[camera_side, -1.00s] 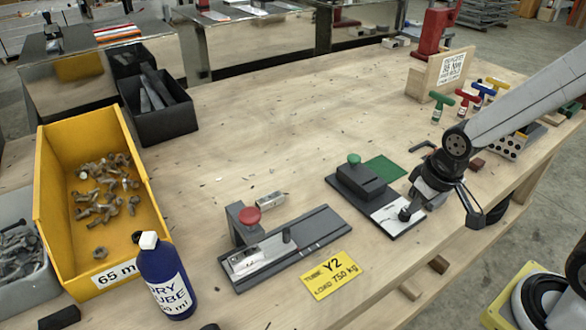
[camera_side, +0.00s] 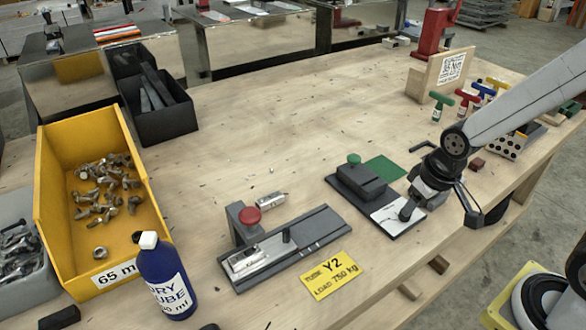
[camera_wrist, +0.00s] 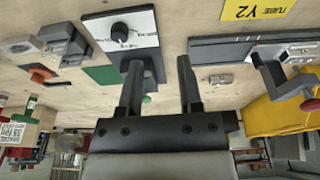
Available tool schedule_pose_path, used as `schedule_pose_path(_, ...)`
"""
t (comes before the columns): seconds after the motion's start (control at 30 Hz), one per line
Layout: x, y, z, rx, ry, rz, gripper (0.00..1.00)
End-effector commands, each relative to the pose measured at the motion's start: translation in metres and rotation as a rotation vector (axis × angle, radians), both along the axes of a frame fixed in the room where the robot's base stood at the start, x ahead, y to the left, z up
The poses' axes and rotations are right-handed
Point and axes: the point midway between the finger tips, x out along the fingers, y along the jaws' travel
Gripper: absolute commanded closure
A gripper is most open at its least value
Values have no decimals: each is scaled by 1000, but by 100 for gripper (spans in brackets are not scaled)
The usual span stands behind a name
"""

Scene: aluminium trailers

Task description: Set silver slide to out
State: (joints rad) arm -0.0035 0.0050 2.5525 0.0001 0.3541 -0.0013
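A dark fixture with a green knob (camera_side: 354,158) carries a silver plate (camera_side: 398,220) at its near right end; in the wrist view this plate (camera_wrist: 140,28) has a round black knob (camera_wrist: 120,28). A second fixture, a dark rail (camera_side: 318,230) with a red knob (camera_side: 250,215), holds a silver piece (camera_side: 246,262) at its left end and an upright black peg (camera_side: 287,236). Which of these is the silver slide is not labelled. My gripper (camera_wrist: 159,62) is open and empty, its fingertips near the silver plate; in the side view its fingers (camera_side: 408,208) overlap the plate's knob.
A yellow bin (camera_side: 148,205) of bolts and a blue bottle (camera_side: 164,278) stand at left. A yellow Y2 sign (camera_side: 328,275) lies at the front edge. Several coloured T-handles (camera_side: 467,98) and a wooden sign block (camera_side: 425,82) stand behind my arm.

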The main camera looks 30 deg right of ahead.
Motion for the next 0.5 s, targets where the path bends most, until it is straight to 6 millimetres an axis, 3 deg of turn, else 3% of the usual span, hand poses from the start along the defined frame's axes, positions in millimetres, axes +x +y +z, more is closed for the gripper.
schedule_pose_path(0.27,31,20,2,-6,31,82,39)
schedule_pose_path(0.5,81,63,0,-19,88,229,39)
